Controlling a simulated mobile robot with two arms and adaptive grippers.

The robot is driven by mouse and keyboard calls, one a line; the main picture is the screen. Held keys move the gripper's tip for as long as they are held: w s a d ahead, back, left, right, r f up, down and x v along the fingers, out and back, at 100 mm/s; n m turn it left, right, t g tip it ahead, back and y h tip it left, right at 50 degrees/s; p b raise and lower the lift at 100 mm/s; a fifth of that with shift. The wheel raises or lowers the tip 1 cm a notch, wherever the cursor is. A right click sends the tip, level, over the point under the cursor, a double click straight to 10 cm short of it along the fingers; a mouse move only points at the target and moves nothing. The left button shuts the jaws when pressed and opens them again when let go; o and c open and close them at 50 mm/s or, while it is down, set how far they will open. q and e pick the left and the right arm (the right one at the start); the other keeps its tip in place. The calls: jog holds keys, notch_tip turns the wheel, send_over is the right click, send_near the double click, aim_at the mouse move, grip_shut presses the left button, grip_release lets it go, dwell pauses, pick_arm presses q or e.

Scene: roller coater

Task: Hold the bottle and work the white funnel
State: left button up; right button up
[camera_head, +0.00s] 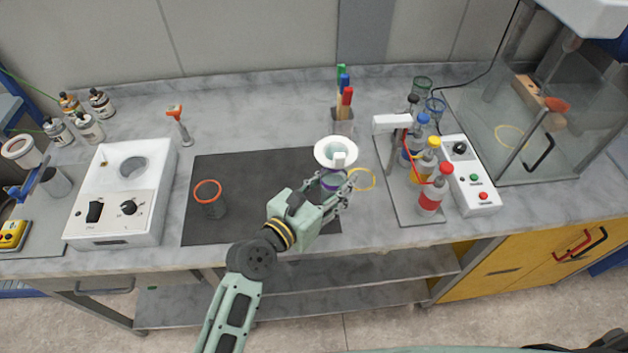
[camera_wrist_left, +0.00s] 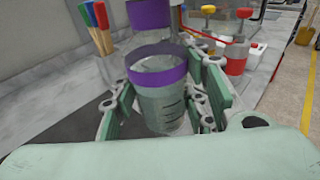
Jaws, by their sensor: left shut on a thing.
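My left gripper (camera_head: 336,196) is shut on a clear bottle with a purple band (camera_head: 331,183), above the right part of the dark mat. In the left wrist view, the bottle (camera_wrist_left: 163,108) has a purple rim and dark marks, and stands between the fingers of my left gripper (camera_wrist_left: 165,115). The white funnel (camera_head: 336,147) shows directly above the bottle in the head view, with a pale upright piece in it. Whether the funnel touches the bottle is hidden. A second purple part (camera_wrist_left: 150,14) shows above the bottle in the wrist view. My right gripper is not in view.
A red-rimmed cup (camera_head: 209,198) stands on the dark mat (camera_head: 245,170). A white device (camera_head: 120,190) is at left. Several colored-cap bottles (camera_head: 430,192) stand at right, beside a control box (camera_head: 475,185). A marker holder (camera_head: 342,120) is behind the funnel.

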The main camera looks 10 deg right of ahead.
pick_arm(q)
jog(key=shift+s+d+r, duration=0.25)
jog(key=shift+d+r, duration=0.15)
jog(key=shift+d, duration=0.05)
jog(key=shift+f, duration=0.1)
jog(key=shift+w+a+f+b, duration=0.2)
jog(key=shift+a+f+b, duration=0.2)
jog(key=shift+f+b, duration=0.1)
jog(key=shift+w+a+f+b, duration=0.85)
jog(key=shift+a+f+b, duration=0.4)
jog(key=shift+a+f, duration=0.15)
jog(key=shift+w+a+f+b, duration=0.8)
jog(key=shift+a+f+b, duration=0.45)
jog(key=shift+f, duration=0.2)
jog(key=shift+w+a+f+b, duration=0.85)
jog(key=shift+a+f+b, duration=0.35)
jog(key=shift+a+f, duration=0.2)
jog(key=shift+w+a+f+b, duration=0.3)
jog(key=shift+a+f+b, duration=0.15)
jog(key=shift+a, duration=0.1)
jog(key=shift+f, duration=0.4)
